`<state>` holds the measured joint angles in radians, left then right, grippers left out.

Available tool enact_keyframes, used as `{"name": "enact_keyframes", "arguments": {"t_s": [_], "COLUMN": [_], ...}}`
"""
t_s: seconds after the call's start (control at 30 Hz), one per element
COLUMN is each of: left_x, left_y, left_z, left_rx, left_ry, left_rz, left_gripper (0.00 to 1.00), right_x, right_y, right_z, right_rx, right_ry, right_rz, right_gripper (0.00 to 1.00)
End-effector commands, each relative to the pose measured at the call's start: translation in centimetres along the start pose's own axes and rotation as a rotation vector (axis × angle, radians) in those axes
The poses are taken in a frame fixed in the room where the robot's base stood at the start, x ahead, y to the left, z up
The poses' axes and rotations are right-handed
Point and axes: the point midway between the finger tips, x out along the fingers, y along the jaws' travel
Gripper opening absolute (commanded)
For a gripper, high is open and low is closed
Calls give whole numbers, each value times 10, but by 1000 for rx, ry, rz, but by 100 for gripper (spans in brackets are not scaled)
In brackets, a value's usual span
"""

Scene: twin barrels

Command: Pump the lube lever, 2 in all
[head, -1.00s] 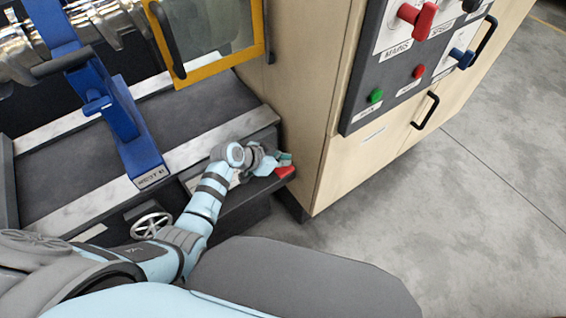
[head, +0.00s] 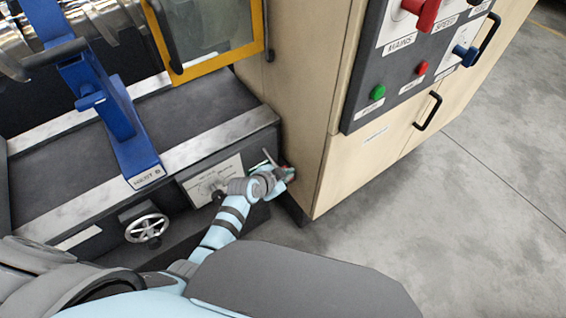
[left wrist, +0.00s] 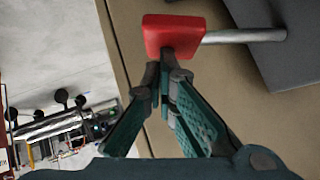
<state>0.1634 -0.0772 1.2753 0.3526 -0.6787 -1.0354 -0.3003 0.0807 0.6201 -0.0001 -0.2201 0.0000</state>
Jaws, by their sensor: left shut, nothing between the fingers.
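The lube lever shows in the left wrist view as a red block handle (left wrist: 173,36) on a grey metal rod (left wrist: 245,35). My left gripper (left wrist: 166,72) is shut and empty, its teal fingers together. Its tips are right at the handle's edge in that view; I cannot tell whether they touch. In the head view my left gripper (head: 284,174) is low, between the machine bed's right end and the beige cabinet. The handle is mostly hidden there behind the gripper. My right gripper is not in view.
The beige cabinet (head: 325,175) stands close to the right of my left gripper. A dial panel (head: 212,182) and a silver handwheel (head: 147,227) are on the machine front. A blue steady rest (head: 130,140) stands on the bed. The floor at right is clear.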

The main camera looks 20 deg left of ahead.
Motion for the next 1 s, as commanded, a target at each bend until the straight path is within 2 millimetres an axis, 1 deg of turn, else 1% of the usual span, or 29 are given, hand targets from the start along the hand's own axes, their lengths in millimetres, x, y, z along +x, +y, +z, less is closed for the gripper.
{"name": "enact_keyframes", "arguments": {"t_s": [0.17, 0.27, 0.47, 0.5, 0.7, 0.8, 0.9, 1.0], "left_x": [-2, -9, -40, -48, -95, -112, -124, -129], "left_y": [0, -1, -4, -2, 0, 1, 2, 3], "left_z": [0, -7, -36, -31, -29, -28, -27, -27], "left_rx": [-1, -2, -5, -5, -6, -5, -6, -7], "left_ry": [-5, -5, -3, -4, -3, -3, -3, -3], "left_rz": [3, 2, -3, -5, -7, -7, -7, -6], "left_gripper": [0, 0, 0, 0, 0, 0, 0, 0], "right_x": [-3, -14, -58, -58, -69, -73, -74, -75], "right_y": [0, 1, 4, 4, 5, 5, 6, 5], "right_z": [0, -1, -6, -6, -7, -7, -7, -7], "right_rx": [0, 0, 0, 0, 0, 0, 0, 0], "right_ry": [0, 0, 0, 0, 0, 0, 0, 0], "right_rz": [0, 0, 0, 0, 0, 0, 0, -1], "right_gripper": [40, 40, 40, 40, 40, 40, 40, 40]}}
